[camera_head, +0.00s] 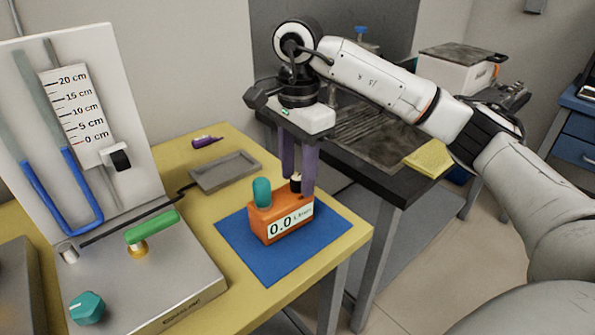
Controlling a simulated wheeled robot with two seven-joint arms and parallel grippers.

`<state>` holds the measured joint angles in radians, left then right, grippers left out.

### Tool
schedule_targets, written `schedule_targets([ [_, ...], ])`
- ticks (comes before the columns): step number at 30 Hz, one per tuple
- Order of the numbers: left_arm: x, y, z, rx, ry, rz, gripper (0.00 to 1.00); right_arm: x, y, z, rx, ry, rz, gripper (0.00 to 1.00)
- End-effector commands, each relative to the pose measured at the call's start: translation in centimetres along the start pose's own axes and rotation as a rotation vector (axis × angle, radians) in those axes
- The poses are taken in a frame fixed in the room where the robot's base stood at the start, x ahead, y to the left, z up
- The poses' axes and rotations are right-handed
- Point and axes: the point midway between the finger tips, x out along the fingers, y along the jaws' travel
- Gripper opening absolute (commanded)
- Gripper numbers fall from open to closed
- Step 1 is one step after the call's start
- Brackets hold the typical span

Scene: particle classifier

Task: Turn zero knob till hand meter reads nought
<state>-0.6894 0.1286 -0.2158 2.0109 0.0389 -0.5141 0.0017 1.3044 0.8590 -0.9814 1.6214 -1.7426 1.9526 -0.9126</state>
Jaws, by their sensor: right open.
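The orange hand meter (265,229) stands upright on a blue mat (268,269). Its white display (290,222) reads 0.0, with a small unit after it that looks like L/min. A teal rounded cap (262,191) stands on the left of its top. A small black and cream knob (296,183) stands on the right of its top. My right gripper (301,188) points down over the meter, its purple fingers open on either side of the small knob. I cannot tell whether a finger touches it. My left gripper is not in view.
A grey tray (218,184) and a small purple object (207,142) lie behind the meter on the yellow table (345,243). At left stands a U-tube gauge board (112,62) with a green lever (152,228) and teal dial (87,308). A dark sink counter (385,178) lies behind right.

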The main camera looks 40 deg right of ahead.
Motion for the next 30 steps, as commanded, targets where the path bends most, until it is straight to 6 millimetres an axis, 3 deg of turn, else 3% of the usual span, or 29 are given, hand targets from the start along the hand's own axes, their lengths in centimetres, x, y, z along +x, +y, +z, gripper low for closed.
schedule_targets([
  [1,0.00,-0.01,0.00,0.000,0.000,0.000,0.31,-0.01,0.00,-0.02,0.000,0.000,0.000,0.35],
  [7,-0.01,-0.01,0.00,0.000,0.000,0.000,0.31,-0.03,0.00,-0.02,0.001,0.000,0.000,0.01],
  [20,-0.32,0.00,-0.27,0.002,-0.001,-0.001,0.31,-0.04,-0.03,-0.01,0.055,0.000,-0.001,0.00],
  [21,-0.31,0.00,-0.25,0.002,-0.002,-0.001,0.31,-0.04,-0.04,-0.01,0.055,0.000,-0.001,0.26],
  [23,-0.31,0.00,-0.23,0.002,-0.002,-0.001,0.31,-0.05,-0.04,-0.01,0.055,0.000,-0.001,0.36],
  [24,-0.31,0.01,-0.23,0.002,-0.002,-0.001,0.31,-0.05,-0.04,-0.01,0.055,0.000,-0.001,0.40],
  [30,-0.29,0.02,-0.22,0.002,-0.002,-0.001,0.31,-0.04,-0.03,-0.01,0.055,0.000,0.000,0.40],
])
